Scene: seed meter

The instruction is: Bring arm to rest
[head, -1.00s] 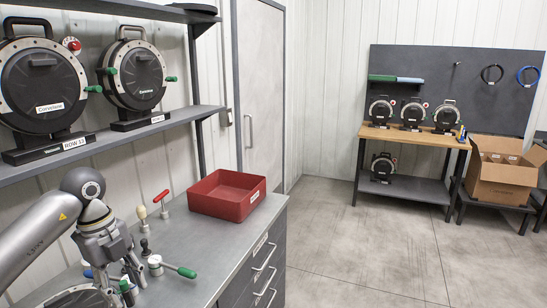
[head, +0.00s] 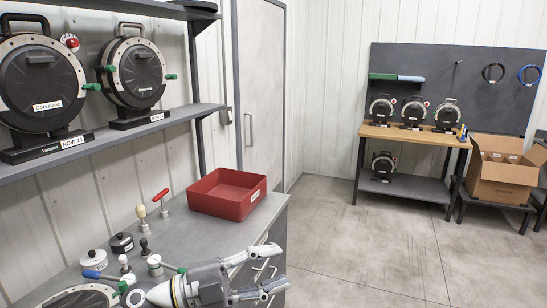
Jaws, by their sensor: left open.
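My left gripper (head: 281,268) is at the bottom of the head view, over the front edge of the grey workbench (head: 205,245). It points to the right, with its two fingers spread apart and nothing between them. The bench drawers show behind its fingers. My left arm comes in at the bottom edge and most of it is out of the picture. My right gripper is not in view.
On the bench are a red bin (head: 228,195), a red-handled tool (head: 162,202), a blue-handled tool (head: 103,275), a black knob (head: 122,243) and a partly cut-off seed meter (head: 80,297). Seed meters (head: 135,75) stand on the shelf above. The floor (head: 345,245) to the right is clear.

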